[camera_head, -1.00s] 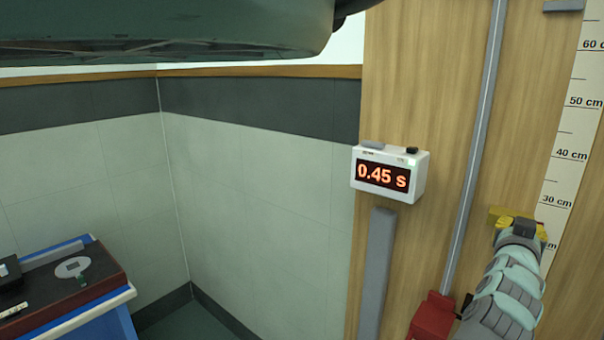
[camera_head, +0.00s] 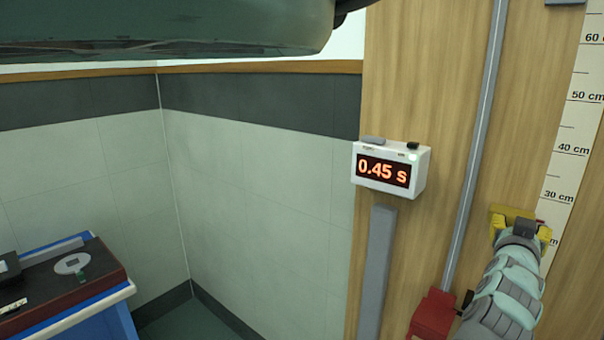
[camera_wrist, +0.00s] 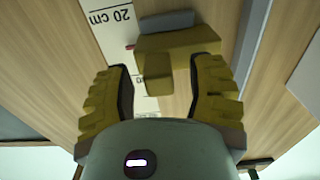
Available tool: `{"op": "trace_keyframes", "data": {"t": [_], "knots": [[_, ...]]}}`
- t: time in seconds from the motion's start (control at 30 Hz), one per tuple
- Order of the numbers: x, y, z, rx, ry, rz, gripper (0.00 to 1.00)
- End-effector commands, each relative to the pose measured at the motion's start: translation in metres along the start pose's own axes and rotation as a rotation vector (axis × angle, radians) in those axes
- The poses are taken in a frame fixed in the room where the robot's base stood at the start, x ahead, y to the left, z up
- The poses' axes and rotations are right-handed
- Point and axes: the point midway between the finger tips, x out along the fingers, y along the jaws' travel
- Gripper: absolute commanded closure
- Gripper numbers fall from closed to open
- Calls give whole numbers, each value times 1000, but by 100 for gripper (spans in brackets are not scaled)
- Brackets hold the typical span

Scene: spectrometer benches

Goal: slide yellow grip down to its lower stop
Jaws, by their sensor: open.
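The yellow grip (camera_wrist: 190,43) is a block with a smaller stub sticking out toward me, in the wrist view. My gripper (camera_wrist: 160,75) is open, with one yellow-padded finger on each side of the stub. Gaps show between the stub and both fingers. In the head view the grip (camera_head: 502,214) is partly hidden behind my gripper (camera_head: 523,235), low on the wooden board. It sits beside the white scale (camera_head: 568,165), below the 30 cm mark. The 20 cm label shows upside down near the grip in the wrist view.
A timer (camera_head: 390,168) on the board reads 0.45 s. A grey rail (camera_head: 474,165) with a red block (camera_head: 432,314) at its foot stands left of my arm. A grey strip (camera_head: 377,270) is below the timer. A blue bench (camera_head: 95,318) stands at the lower left.

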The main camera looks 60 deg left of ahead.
Motion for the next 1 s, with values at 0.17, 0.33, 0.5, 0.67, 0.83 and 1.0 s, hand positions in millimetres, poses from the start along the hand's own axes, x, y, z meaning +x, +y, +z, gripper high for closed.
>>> {"op": "trace_keyframes", "data": {"t": [0.17,0.33,0.5,0.67,0.83,1.0], "knots": [[-2,0,0,1,1,0,45],[-14,-1,0,1,3,0,45],[-36,-2,0,0,1,-4,45],[-60,-2,0,0,0,-5,45],[-86,-2,0,0,0,-4,45],[-107,-2,0,2,1,-5,45]]}}
